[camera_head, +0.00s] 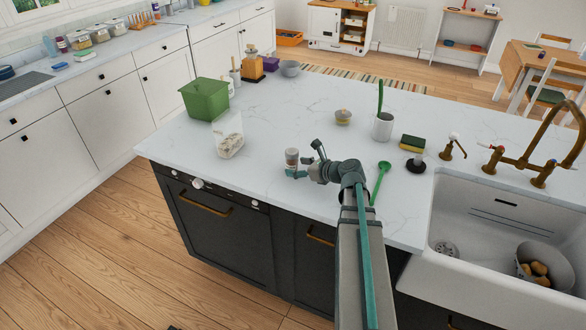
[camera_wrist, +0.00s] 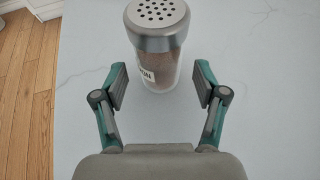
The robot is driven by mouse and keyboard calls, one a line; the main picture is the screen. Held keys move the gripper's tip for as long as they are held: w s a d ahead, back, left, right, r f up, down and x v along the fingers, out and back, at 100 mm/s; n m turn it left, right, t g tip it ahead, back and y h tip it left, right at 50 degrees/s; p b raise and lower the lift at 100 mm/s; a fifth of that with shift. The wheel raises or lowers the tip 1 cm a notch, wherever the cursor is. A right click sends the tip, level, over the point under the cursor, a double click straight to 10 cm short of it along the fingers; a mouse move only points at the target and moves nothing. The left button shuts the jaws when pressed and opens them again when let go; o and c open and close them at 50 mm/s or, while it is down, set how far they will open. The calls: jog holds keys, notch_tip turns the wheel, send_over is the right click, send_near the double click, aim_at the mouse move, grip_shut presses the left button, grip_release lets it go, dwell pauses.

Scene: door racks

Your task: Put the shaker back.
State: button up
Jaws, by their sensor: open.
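In the head view, my gripper (camera_head: 303,170) is right beside the shaker.
A clear container (camera_head: 229,140) and a green bin (camera_head: 204,100) stand to the left. The counter behind the shaker is mostly clear.

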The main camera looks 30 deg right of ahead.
jog(key=b+v, duration=0.2)
jog(key=v, duration=0.7)
jog(key=shift+s, duration=0.1)
